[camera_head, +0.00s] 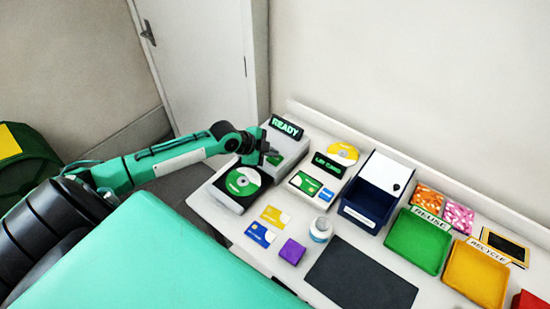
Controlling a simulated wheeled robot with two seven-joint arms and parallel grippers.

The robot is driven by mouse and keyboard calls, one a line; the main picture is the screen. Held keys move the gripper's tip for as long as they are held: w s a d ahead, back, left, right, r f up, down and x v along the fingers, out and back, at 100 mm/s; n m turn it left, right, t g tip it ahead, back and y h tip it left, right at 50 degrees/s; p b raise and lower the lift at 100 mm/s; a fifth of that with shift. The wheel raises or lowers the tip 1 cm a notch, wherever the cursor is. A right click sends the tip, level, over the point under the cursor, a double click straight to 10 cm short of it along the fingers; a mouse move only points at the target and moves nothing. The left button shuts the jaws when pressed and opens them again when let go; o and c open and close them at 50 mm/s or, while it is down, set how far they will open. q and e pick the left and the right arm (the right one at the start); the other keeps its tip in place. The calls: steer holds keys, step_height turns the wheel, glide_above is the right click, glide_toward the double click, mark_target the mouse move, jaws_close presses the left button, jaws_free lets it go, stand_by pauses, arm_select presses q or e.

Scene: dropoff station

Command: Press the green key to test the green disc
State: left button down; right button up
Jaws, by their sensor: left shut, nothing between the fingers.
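The green disc (242,181) lies flat on the front of a grey and black tester (229,203) at the left end of the table. The tester's display (286,127) reads READY in green. My left gripper (271,153) is shut and empty, above the tester between the disc and the display. A small patch of green shows by the fingers, but I cannot tell whether it is the green key or whether the fingers touch it. My right gripper is not in view.
Right of the tester stands a card device (328,165) with green and blue areas and a yellow disc (342,153) behind. A blue bin (359,218), green tray (417,240), yellow tray (476,275), white jar (320,230), purple box (292,251) and dark mat (361,276) occupy the table.

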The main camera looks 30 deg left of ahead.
mark_target(271, 159)
arm_select(q)
steer(key=shift+f, duration=0.45)
stand_by(0.6)
steer(key=shift+r+p, duration=0.45)
steer(key=shift+r, duration=0.55)
step_height(271, 159, up, 5)
steer(key=p, duration=0.4)
steer(key=shift+f, duration=0.2)
stand_by(0.4)
